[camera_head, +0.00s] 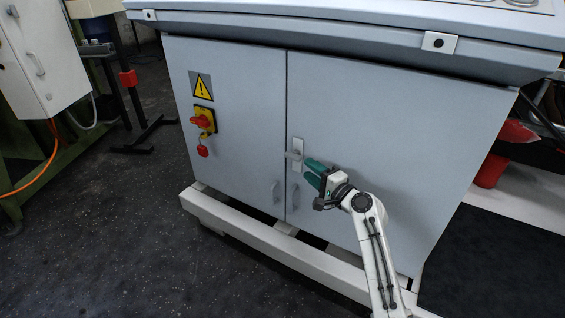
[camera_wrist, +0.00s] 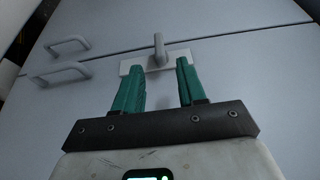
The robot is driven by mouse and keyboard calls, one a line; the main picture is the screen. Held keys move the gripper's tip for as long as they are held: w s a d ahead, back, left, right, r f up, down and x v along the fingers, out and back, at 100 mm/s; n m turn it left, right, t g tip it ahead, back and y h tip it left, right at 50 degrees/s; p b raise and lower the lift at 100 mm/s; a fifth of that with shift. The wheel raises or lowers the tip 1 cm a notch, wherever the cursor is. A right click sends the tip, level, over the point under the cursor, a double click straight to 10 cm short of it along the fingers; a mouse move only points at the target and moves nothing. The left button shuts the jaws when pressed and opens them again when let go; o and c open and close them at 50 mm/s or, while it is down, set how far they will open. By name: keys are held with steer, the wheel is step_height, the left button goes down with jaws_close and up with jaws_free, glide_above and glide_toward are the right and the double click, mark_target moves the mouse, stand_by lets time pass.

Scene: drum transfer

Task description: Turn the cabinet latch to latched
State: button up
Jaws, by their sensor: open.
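The cabinet latch is a light plate (camera_head: 299,147) with a grey lever (camera_head: 293,155) on the right door of the grey cabinet, beside the seam between the doors. The lever points left toward the seam, across the upright plate. In the wrist view the plate (camera_wrist: 128,67) lies across the picture and the lever (camera_wrist: 158,46) stands up from it toward the seam. My gripper (camera_head: 307,171) is open, its green fingers pointing at the latch from the right. In the wrist view the open gripper (camera_wrist: 160,68) has a finger on each side of the lever's base. Contact cannot be told.
Two door handles (camera_head: 274,192) (camera_head: 294,196) are below the latch. A red-and-yellow switch (camera_head: 203,119) and a warning sign (camera_head: 201,86) are on the left door. A pale base rail (camera_head: 270,238) runs below, and a countertop (camera_head: 330,30) overhangs above. Dark floor is open at left.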

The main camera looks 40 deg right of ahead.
mark_target(298, 161)
steer(key=w+b, duration=0.2)
steer(key=w, duration=0.7)
steer(key=shift+d+b, duration=0.2)
steer(key=shift+b, duration=0.15)
jaws_close()
